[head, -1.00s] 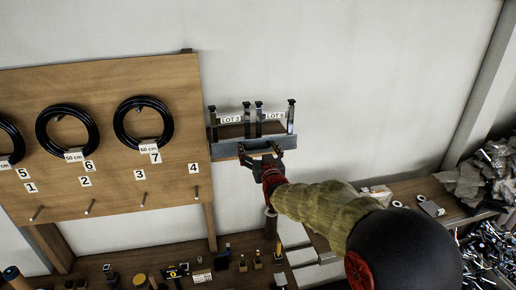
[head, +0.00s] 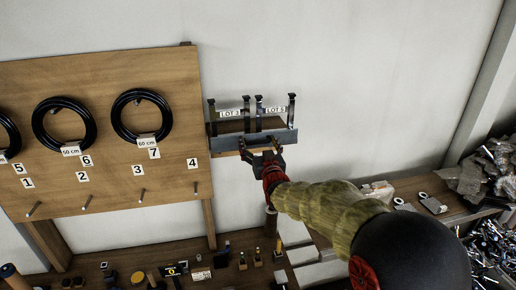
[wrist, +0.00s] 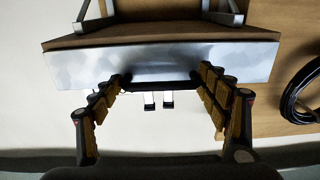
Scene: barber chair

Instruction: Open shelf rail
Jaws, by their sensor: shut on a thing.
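A small wall shelf (head: 232,127) carries a grey metal rail (head: 284,135) along its front edge. The rail shows as a broad pale plate in the wrist view (wrist: 230,62), with a dark handle bar (wrist: 160,87) along its lower edge. My gripper (head: 262,142) is at the middle of the rail, below and in front of the shelf. In the wrist view my gripper (wrist: 160,80) has its two fingers spread wide, with the tips at the ends of the handle bar. It is shut on the rail's handle; the exact contact is hard to see.
Upright metal posts and labels LOT 3 (head: 230,113) and LOT 5 (head: 276,110) stand on the shelf. A wooden board (head: 100,95) with coiled black cables (head: 140,116) hangs left. A cluttered bench (head: 120,245) runs below. The wall to the right is bare.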

